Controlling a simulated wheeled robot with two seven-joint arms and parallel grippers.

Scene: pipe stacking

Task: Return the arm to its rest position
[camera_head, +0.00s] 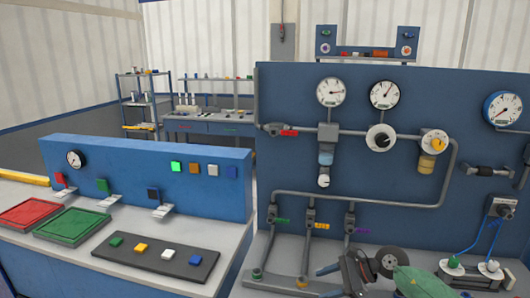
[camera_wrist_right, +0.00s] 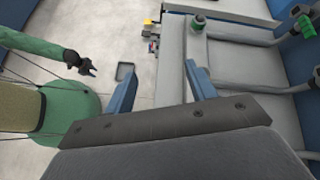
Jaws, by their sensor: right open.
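My right gripper (camera_head: 350,272) is at the bottom of the head view, in front of the right workbench, with part of my green arm beside it. In the right wrist view its two blue fingers stand wide apart (camera_wrist_right: 161,88), with nothing between them. The wrist view shows grey floor and the edge of a grey bench with pipes beyond the fingers. A green arm of mine with a small dark gripper (camera_wrist_right: 84,66) shows at the upper left of that view, over the floor. Its finger opening is too small to judge. The left gripper does not show in the head view.
The pipe panel (camera_head: 290,90) stands behind the right bench, with gauges, valves and grey pipes. The left bench holds a red tray (camera_head: 30,214), a green tray (camera_head: 72,226) and a dark strip of coloured buttons (camera_head: 156,256). Open floor (camera_wrist_right: 115,28) lies left of the bench in the wrist view.

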